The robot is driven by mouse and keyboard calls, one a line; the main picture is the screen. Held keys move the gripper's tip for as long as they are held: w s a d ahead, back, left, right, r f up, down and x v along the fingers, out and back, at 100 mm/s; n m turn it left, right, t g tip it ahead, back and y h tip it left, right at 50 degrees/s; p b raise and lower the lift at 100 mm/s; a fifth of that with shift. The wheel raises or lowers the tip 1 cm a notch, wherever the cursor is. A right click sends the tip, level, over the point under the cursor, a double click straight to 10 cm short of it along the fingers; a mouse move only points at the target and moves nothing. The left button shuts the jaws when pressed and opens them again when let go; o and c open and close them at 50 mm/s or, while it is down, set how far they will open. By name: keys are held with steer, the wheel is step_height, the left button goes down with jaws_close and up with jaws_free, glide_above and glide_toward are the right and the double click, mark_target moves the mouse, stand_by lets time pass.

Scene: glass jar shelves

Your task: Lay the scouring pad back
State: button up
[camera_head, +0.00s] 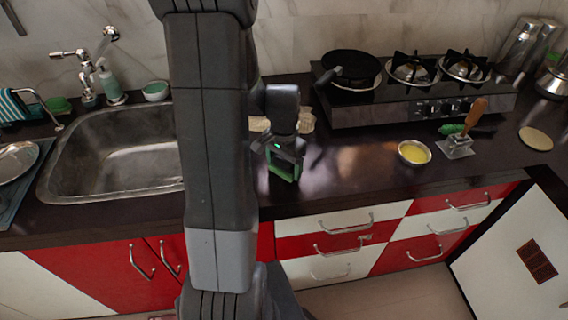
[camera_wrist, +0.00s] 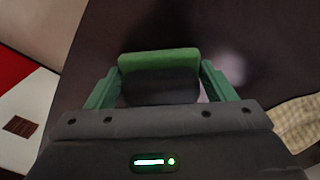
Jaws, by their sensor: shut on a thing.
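My gripper (camera_head: 285,168) is over the dark counter, just right of the sink. In the wrist view its two green fingers (camera_wrist: 160,88) are shut on the scouring pad (camera_wrist: 160,62), a block with a green face and a dark grey side. The pad sits between the fingers, with dark counter beyond it. In the head view the pad is mostly hidden by my gripper, and I cannot tell whether it touches the counter.
A checked cloth (camera_head: 306,121) lies behind my gripper; it also shows in the wrist view (camera_wrist: 298,120). The sink (camera_head: 110,150) is left. A yellow-filled bowl (camera_head: 414,153), a scraper (camera_head: 456,146) and a gas hob (camera_head: 420,105) are right. Counter between gripper and bowl is clear.

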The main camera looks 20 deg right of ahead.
steer(key=shift+f+b, duration=0.55)
steer(key=shift+f, duration=0.15)
stand_by(0.4)
steer(key=o, duration=0.9)
steer(key=shift+r, duration=0.15)
steer(key=shift+r+p, duration=3)
steer(key=shift+r, duration=0.95)
step_height(320, 180, up, 14)
steer(key=shift+f+b, duration=0.1)
steer(key=shift+b, duration=0.25)
steer(key=shift+f, duration=0.1)
